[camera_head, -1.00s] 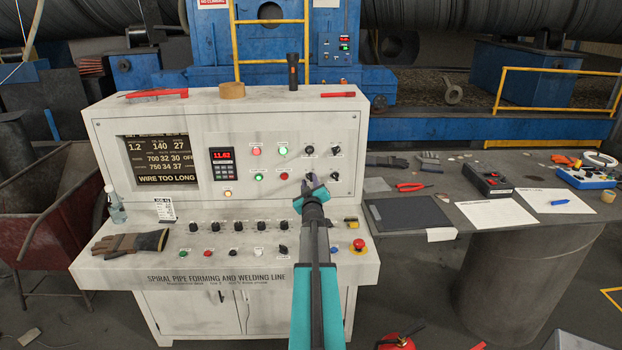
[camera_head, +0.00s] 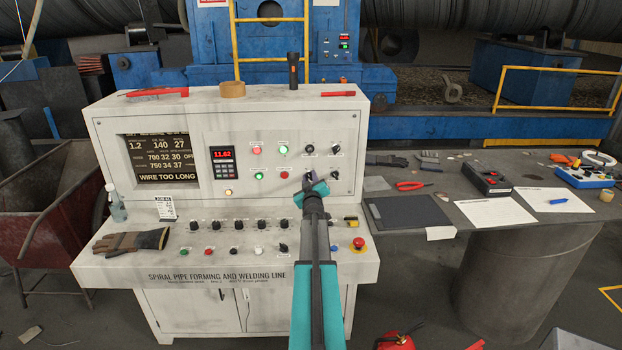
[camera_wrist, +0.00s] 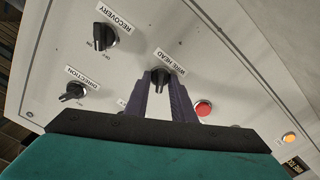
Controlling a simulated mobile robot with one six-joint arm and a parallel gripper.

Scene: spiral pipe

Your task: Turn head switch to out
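The head switch is a black rotary knob (camera_wrist: 161,77) under a WIRE HEAD label (camera_wrist: 174,58), which appears upside down in the wrist view. My gripper (camera_wrist: 160,84) is at the panel, with one dark finger on each side of this knob. A gap shows between the fingers, and I see no clear contact with the knob. The knob's grip bar points down and slightly left in the wrist view; its position marks are hidden by the fingers. In the head view my gripper (camera_head: 308,181) covers most of the knob.
RECOVERY (camera_wrist: 104,37) and DIRECTION (camera_wrist: 73,92) knobs lie to the left in the wrist view, and a red button (camera_wrist: 203,109) lies close on the right. An emergency stop (camera_head: 359,244) stands on the console's lower desk. A flashlight (camera_head: 293,70) stands on top.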

